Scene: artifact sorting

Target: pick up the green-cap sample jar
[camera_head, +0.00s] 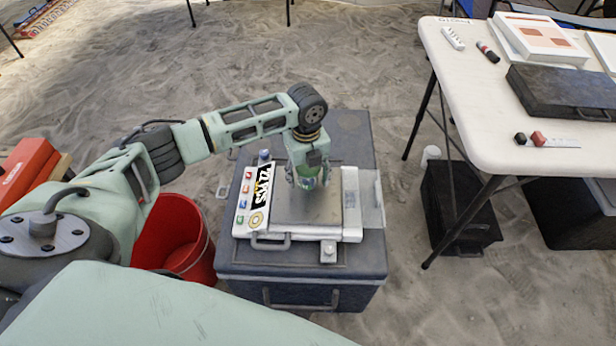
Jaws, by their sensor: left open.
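The green-cap sample jar (308,171) stands on the metal plate of a white device (351,205). Only its green top and a bit of clear body show, because my gripper covers most of it. My left gripper (308,183) points down from above, with its open fingers on either side of the jar. I cannot tell whether the fingers touch it. My right gripper is not in view.
The device rests on a dark case (300,268) on sand. A blue-capped jar (264,156) stands at its back left corner. A red bucket (182,240) is to the left. A white table (460,105) with boxes stands to the right.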

